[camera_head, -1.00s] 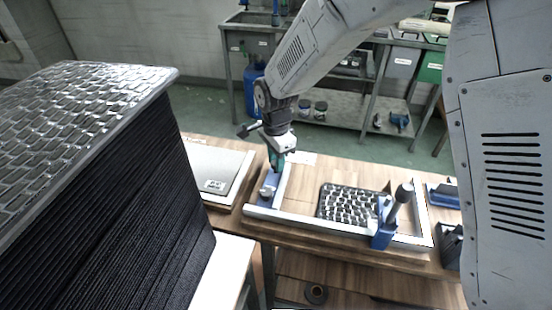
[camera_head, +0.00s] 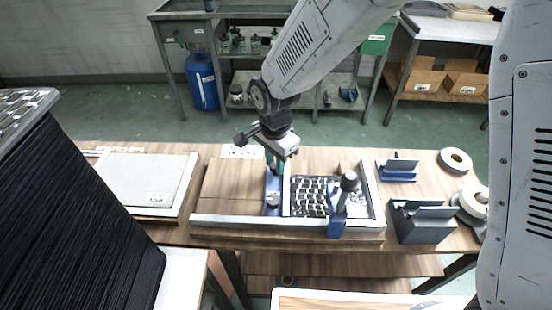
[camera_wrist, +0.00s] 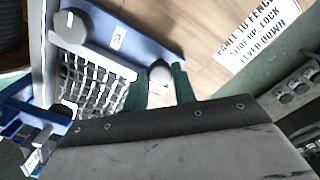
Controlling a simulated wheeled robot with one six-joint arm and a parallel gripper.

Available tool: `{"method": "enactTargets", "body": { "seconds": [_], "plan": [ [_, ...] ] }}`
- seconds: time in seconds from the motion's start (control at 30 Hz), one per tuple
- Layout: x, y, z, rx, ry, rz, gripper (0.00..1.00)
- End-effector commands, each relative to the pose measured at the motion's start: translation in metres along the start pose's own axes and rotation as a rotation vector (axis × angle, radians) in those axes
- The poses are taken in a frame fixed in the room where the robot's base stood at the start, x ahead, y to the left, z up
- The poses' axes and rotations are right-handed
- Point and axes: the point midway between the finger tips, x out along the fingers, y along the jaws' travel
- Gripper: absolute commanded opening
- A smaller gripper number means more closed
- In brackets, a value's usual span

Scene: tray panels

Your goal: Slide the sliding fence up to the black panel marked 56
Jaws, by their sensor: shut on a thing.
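The sliding fence (camera_head: 273,192) is a blue bar with a pale rail, lying across the wooden jig. It also shows in the wrist view (camera_wrist: 135,40) with a round knob and a small label. My gripper (camera_head: 275,166) is shut on the fence's grey post, which sits between the green fingers (camera_wrist: 166,82) in the wrist view. The black panel (camera_head: 309,195) with silvery tiles lies just right of the fence rail; it fills the left of the wrist view (camera_wrist: 92,82). I cannot tell whether rail and panel touch. No number 56 is legible.
A blue clamp with a black-topped handle (camera_head: 338,213) stands at the panel's front right. A pale frame edge (camera_head: 250,220) runs along the front. A flat grey board (camera_head: 140,180) lies left, and blue holders (camera_head: 398,170) stand right. The jig left of the fence is bare.

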Motion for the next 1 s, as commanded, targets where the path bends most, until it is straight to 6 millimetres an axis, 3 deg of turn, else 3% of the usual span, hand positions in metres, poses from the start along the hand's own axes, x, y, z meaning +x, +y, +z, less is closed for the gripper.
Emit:
{"method": "enactTargets", "body": {
  "seconds": [0.03,0.07,0.1,0.13,0.47,0.8,1.0],
  "plan": [
    [-0.001,0.0,-0.001,0.0,0.001,0.0,0.0],
    [-0.001,0.0,-0.001,0.0,0.001,0.0,0.32],
    [-0.001,0.0,-0.001,0.001,0.001,0.0,0.43],
    [-0.001,0.0,-0.001,0.001,0.001,0.0,0.48],
    [-0.004,-0.001,0.0,0.0,0.001,-0.001,0.48],
    [-0.057,0.0,-0.001,0.001,0.001,-0.003,0.48],
    [-0.076,0.0,-0.001,0.001,0.001,-0.001,0.48]
  ]
}}
